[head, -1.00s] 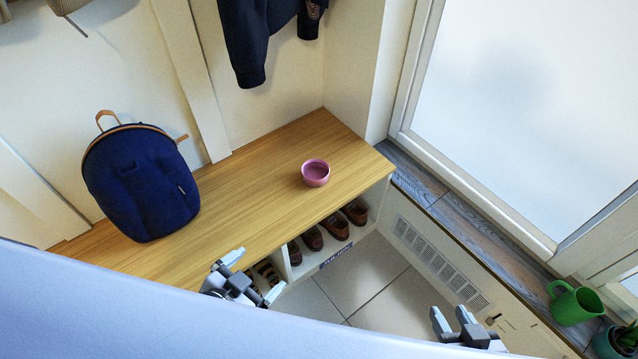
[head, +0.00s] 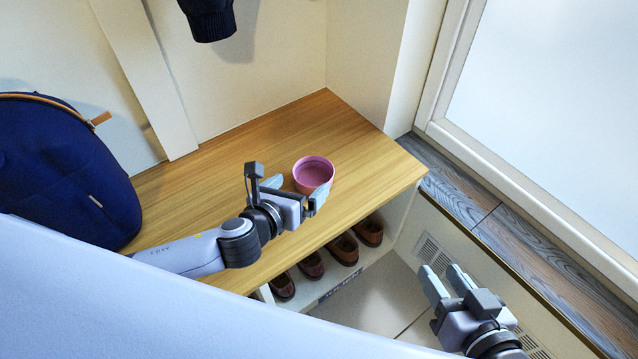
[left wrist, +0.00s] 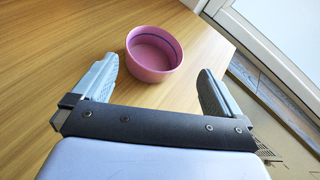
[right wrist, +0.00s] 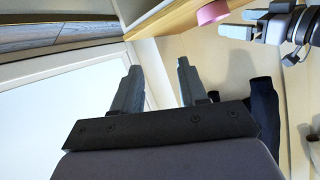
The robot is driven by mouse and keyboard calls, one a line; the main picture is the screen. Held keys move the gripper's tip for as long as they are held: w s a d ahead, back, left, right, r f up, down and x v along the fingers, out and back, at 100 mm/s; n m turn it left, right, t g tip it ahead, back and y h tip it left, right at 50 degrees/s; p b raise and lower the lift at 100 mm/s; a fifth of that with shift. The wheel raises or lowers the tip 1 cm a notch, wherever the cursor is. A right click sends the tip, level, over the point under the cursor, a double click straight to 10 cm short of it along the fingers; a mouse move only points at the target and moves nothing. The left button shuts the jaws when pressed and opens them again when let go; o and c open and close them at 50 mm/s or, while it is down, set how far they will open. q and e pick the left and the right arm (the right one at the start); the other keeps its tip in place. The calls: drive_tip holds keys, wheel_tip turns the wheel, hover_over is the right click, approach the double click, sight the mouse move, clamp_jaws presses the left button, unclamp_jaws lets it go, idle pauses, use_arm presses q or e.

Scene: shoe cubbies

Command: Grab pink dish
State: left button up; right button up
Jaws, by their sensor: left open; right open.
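The pink dish (head: 313,174) is a small round bowl standing upright on the wooden bench top (head: 210,190), near its right end. My left gripper (head: 296,190) is over the bench, just left of and in front of the dish. In the left wrist view the dish (left wrist: 154,54) lies ahead of the open, empty fingers (left wrist: 158,85), roughly between their lines and apart from them. My right gripper (head: 447,284) is open and empty, off to the right beyond the bench's front. The dish also shows at the top of the right wrist view (right wrist: 212,12).
A dark blue backpack (head: 62,165) stands on the bench at the left. Brown shoes (head: 343,248) sit in the cubby under the bench. A dark garment (head: 210,18) hangs above. A window ledge (head: 540,255) and frame run along the right. The bench around the dish is clear.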

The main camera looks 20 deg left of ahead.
sight(310, 177)
use_arm(q)
drive_tip(key=shift+w+a+f+m, duration=0.1)
drive_tip(key=shift+w+f+m, duration=0.2)
drive_tip(key=shift+w, duration=0.1)
drive_tip(key=shift+w+f+b, duration=0.1)
drive_tip(key=shift+w+b, duration=0.25)
drive_tip(key=shift+b, duration=0.05)
drive_tip(key=b+x, duration=0.1)
drive_tip(key=x, duration=0.1)
drive_tip(key=b+x, duration=0.2)
drive_tip(key=x, duration=0.1)
drive_tip(key=shift+w+f, duration=0.15)
drive_tip(key=shift+f, duration=0.35)
drive_tip(key=shift+w, duration=0.3)
use_arm(e)
drive_tip(key=shift+w+a+f+y, duration=0.25)
drive_tip(key=shift+a+y, duration=0.25)
drive_tip(key=shift+a, duration=0.1)
drive_tip(key=shift+w+a+f+y, duration=0.2)
drive_tip(key=shift+a+y, duration=0.3)
drive_tip(key=shift+a, duration=0.05)
use_arm(q)
drive_tip(key=shift+c, duration=0.3)
drive_tip(key=c, duration=0.7)
